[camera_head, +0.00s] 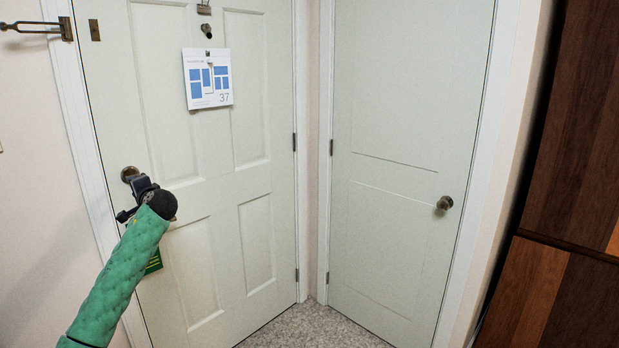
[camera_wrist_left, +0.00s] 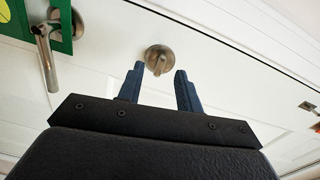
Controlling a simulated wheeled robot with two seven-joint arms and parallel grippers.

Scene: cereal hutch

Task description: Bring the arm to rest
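My left arm, in a green padded sleeve, reaches up from the lower left in the head view. Its dark left gripper (camera_head: 138,188) is beside the round brass lock (camera_head: 130,173) on the left white door (camera_head: 190,120). In the left wrist view the two blue fingers of the left gripper (camera_wrist_left: 159,70) are apart, with nothing held between them. The lock's thumb turn (camera_wrist_left: 158,62) shows just beyond the fingertips, lined up with the gap; I cannot tell whether they touch. My right gripper is not in view.
A lever handle (camera_wrist_left: 45,60) with a green hanging card (camera_wrist_left: 62,25) is near the gripper; the card (camera_head: 154,262) is partly behind my arm. A second door (camera_head: 400,150) with a knob (camera_head: 445,203) and dark wood panels (camera_head: 575,130) stand right. Speckled floor (camera_head: 315,328) is clear.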

